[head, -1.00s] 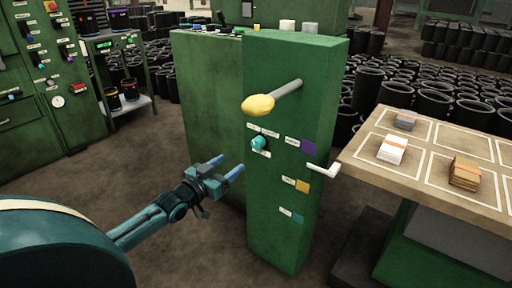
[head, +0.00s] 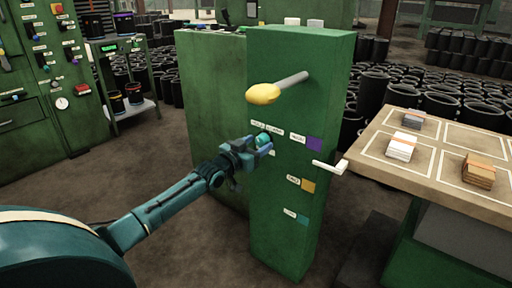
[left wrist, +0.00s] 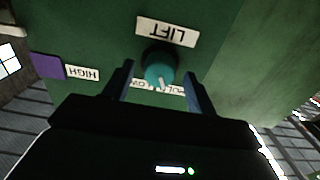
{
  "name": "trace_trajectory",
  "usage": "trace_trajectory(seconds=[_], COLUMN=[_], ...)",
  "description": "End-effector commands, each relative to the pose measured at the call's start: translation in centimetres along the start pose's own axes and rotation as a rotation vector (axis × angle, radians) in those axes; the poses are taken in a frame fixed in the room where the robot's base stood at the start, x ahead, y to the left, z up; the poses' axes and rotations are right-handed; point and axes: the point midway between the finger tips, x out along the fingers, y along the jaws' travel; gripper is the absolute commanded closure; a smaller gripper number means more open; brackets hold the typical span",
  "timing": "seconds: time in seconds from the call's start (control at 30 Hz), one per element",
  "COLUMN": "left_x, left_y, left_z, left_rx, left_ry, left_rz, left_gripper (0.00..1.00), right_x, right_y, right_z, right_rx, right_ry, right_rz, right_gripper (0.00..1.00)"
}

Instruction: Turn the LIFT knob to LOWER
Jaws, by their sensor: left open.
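The LIFT knob (head: 262,138) is a round teal knob on the front of the green panel (head: 290,190), below a yellow-ended lever. It also shows in the left wrist view (left wrist: 159,68), upside down, with the LIFT label (left wrist: 167,32) above it and two labels, partly covered, below it. Its white pointer mark points down in that view, towards the labels. My left gripper (head: 266,147) is open, with one finger on each side of the knob in the left wrist view (left wrist: 161,92). I cannot tell whether the fingers touch it. My right gripper is not in view.
The yellow-ended lever (head: 264,94) sticks out above the knob. A white handle (head: 328,167) juts from the panel at right. Purple (head: 314,144), orange (head: 308,186) and teal (head: 303,220) patches sit on the panel. A table (head: 392,180) with stacked pieces stands at right.

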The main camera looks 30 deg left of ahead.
Motion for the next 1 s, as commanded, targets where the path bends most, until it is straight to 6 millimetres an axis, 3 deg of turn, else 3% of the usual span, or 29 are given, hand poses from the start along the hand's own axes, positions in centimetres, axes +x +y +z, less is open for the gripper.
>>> trace_trajectory(seconds=[0.2,0.73,1.0], left_x=[0.0,-0.02,-0.02], left_y=[0.03,0.03,0.04], left_z=[0.01,0.02,-0.08], left_rx=[-0.001,-0.001,0.03], left_ry=[0.0,0.0,0.0], left_rz=[0.0,0.0,0.001], left_gripper=[0.45,0.87,0.87], right_x=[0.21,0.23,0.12], right_y=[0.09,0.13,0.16], right_z=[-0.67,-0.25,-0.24], right_rx=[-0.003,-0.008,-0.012], right_ry=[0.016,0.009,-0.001], right_rz=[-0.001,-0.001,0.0], right_gripper=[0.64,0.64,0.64])
